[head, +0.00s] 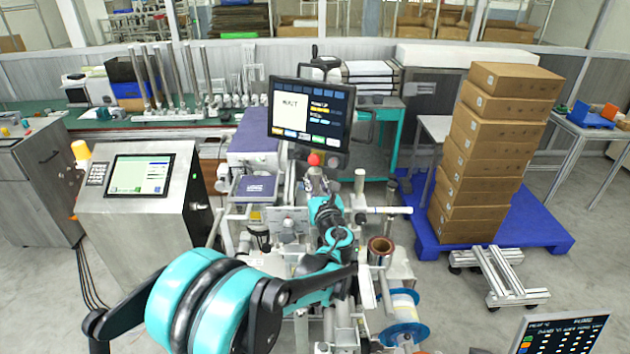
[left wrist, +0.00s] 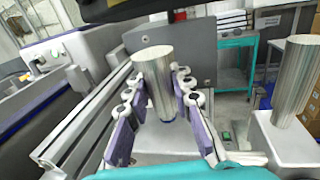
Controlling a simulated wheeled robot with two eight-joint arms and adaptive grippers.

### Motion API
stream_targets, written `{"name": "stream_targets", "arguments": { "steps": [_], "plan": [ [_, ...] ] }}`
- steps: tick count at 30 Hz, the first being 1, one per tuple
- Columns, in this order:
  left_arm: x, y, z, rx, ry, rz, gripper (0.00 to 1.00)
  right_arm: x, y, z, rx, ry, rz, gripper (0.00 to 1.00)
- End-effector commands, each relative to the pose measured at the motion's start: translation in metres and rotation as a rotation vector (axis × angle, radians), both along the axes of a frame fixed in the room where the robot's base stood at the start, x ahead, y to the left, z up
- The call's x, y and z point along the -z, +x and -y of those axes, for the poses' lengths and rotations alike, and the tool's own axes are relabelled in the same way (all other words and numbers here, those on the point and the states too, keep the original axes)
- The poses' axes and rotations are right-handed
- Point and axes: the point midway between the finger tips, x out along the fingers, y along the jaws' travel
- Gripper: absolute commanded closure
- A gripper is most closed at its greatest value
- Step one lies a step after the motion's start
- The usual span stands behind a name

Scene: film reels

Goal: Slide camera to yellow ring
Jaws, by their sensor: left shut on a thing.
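My left arm reaches forward from the bottom left in the head view, its gripper (head: 317,186) at the middle of the machine, below the monitor. In the left wrist view the purple-padded fingers (left wrist: 163,120) stand on both sides of a silver cylinder (left wrist: 154,72) with a blue band at its base. The gripper is shut on this cylinder, which I take to be part of the camera unit. A red ball (head: 314,159) shows just above the gripper. I cannot make out a yellow ring in either view. My right gripper is not in view.
A monitor (head: 311,118) hangs close behind the gripper. A second silver cylinder (left wrist: 295,80) stands to the right in the left wrist view. A brown film roll (head: 380,250) and a blue-rimmed reel (head: 405,326) sit on the right. Stacked cartons (head: 487,150) stand further right.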

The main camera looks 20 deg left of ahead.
Motion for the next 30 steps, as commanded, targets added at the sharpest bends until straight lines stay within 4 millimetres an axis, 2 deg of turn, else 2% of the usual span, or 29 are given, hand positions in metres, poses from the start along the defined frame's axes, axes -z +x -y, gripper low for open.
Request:
{"name": "stream_targets", "arguments": {
  "steps": [1, 3, 11, 12, 14, 15, 25, 30],
  "plan": [
    [0.013, 0.000, 0.000, 0.000, 0.000, -0.001, 1.00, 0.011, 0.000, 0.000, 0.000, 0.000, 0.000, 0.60],
    [0.019, -0.001, 0.000, 0.000, 0.000, -0.001, 1.00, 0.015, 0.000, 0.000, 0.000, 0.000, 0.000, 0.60],
    [0.017, 0.000, 0.000, 0.000, 0.000, -0.001, 1.00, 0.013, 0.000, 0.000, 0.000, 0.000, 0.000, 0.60],
    [0.017, 0.000, 0.000, 0.000, 0.000, 0.000, 0.73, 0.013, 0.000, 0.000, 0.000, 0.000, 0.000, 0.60],
    [0.017, 0.000, 0.000, 0.000, 0.000, 0.000, 0.57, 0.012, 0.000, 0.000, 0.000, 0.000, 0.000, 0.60],
    [0.017, 0.000, 0.000, 0.000, 0.000, 0.000, 0.56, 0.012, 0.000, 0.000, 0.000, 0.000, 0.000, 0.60],
    [0.017, -0.004, 0.002, 0.001, 0.000, -0.001, 0.56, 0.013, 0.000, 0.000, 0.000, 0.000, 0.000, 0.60],
    [0.017, -0.026, 0.014, 0.003, 0.000, -0.001, 0.56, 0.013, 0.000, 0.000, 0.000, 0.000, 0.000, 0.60]
  ]
}}
